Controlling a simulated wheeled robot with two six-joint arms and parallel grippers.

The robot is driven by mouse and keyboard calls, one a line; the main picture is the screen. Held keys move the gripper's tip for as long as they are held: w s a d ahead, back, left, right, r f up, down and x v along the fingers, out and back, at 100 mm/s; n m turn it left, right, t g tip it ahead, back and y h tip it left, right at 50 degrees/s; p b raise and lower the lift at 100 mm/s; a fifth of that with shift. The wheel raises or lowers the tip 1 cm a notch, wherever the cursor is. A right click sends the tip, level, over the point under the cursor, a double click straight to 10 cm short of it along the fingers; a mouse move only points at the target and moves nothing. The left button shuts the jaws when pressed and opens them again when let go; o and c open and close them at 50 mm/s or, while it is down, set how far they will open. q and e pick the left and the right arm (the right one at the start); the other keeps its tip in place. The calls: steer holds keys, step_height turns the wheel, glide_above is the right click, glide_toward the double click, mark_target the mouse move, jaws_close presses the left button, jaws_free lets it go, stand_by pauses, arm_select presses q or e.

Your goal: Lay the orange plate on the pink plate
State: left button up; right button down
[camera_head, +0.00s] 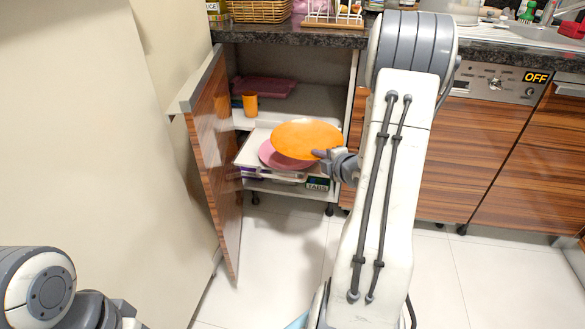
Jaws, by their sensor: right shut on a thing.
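The orange plate (305,138) is held by its right edge in my right gripper (322,154), which is shut on it. The plate is in front of the open cupboard, over the pulled-out white shelf. The pink plate (274,158) lies on that shelf and is partly covered from view by the orange plate. I cannot tell whether the two plates touch. At the bottom left only part of my left arm shows; its gripper fingers are not visible.
The cupboard door (214,150) stands open on the left. An orange cup (250,104) and a dark pink tray (264,87) are inside the cupboard. Boxes (317,184) sit on the lower level. The countertop (290,37) above holds a wicker basket (259,11) and a dish rack (332,20).

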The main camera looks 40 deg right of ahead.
steer(key=w+a+f+b, duration=0.3)
steer(key=w+f+b, duration=0.1)
steer(key=w+f, duration=0.3)
steer(key=shift+f, duration=0.65)
steer(key=shift+f+b, duration=0.45)
steer(key=c, duration=1)
jaws_free()
steer(key=shift+s, duration=0.1)
